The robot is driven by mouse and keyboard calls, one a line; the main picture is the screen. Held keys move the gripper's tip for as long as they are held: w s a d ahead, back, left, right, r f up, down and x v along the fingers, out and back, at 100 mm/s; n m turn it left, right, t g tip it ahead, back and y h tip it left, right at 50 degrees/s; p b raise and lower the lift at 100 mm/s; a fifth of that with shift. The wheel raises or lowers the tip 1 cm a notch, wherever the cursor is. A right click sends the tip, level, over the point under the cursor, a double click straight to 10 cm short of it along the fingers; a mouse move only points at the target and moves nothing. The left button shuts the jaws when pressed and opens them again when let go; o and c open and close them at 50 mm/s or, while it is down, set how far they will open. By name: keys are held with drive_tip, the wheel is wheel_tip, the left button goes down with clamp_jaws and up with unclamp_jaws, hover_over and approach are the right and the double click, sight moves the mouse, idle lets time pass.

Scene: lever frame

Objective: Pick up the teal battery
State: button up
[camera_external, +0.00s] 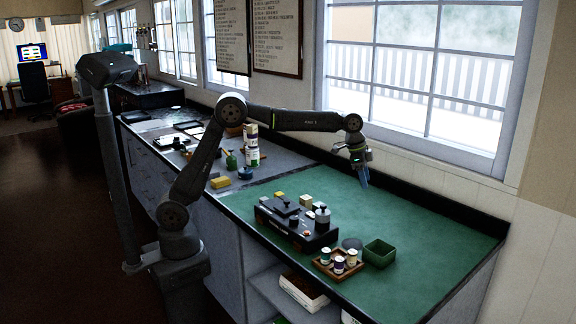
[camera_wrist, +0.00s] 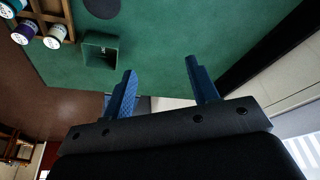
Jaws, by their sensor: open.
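A small cylinder with a teal side and pale top (camera_wrist: 12,6) stands in the wooden tray at the upper left of the wrist view, partly cut by the frame edge. It appears to be the teal battery. In the external view the tray (camera_external: 325,270) sits near the green mat's front edge; the cylinders are too small to tell teal from green surely. My gripper (camera_external: 363,181) is open and empty, above the mat's back side, well away from the tray. Its blue fingers (camera_wrist: 163,82) show apart.
An open green box (camera_external: 379,254) stands right of the tray, with a dark disc (camera_external: 352,243) behind. A black device (camera_external: 297,222) with knobs stands left of the tray. The window wall borders the back. The mat's right part (camera_external: 440,245) is clear.

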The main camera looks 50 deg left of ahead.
drive_tip(key=s+d+m+g+y, duration=0.1)
drive_tip(key=s+d+m, duration=0.3)
drive_tip(key=s, duration=0.7)
drive_tip(key=m+g+y, duration=0.1)
drive_tip(key=m+y, duration=0.1)
drive_tip(key=m, duration=0.1)
hover_over(326, 250)
wheel_tip(326, 250, down, 12)
drive_tip(key=shift+w+d+r, duration=0.15)
drive_tip(key=shift+r, duration=0.05)
drive_tip(key=shift+f, duration=2.8)
drive_tip(key=c, duration=1.1)
drive_tip(key=shift+c, duration=0.2)
drive_tip(key=shift+r, duration=0.1)
